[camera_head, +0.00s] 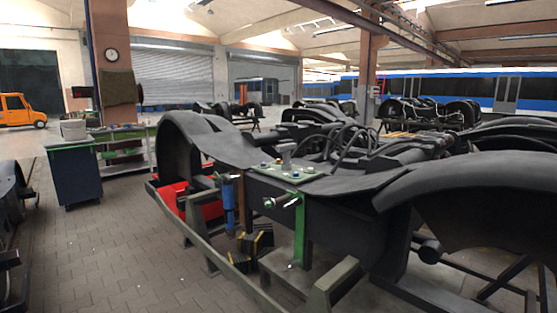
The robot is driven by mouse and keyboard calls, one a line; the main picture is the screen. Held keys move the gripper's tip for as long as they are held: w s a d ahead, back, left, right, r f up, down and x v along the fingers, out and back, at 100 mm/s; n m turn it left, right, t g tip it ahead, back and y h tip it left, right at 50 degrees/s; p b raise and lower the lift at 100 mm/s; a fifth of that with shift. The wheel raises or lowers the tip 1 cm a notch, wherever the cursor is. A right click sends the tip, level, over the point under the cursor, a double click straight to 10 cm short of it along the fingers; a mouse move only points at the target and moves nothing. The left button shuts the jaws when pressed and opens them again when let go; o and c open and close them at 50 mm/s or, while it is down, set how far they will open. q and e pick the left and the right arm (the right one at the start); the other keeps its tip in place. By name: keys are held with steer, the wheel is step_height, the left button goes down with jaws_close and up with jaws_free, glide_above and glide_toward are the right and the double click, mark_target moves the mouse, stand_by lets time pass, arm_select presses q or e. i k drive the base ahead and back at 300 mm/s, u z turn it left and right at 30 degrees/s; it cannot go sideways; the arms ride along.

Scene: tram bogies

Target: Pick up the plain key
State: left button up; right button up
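I cannot make out a plain key in the head view. A flat plate (312,179) with small blue and green items lies on top of the near bogie (345,215). The items are too small to tell apart, and a grey upright piece (287,153) stands at the plate's far side. Neither of my grippers shows in this view.
The bogie's dark curved covers rise at left (178,150) and right (490,200). Grey rails (205,245) run along its near side. A dark blue cabinet (75,175) stands at left beside a green workbench (122,150). The paved floor (120,255) at front left is clear.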

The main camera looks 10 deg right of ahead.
mark_target(287, 164)
steer(key=z, duration=0.1)
steer(key=i, duration=1.5)
steer(key=z, duration=1.75)
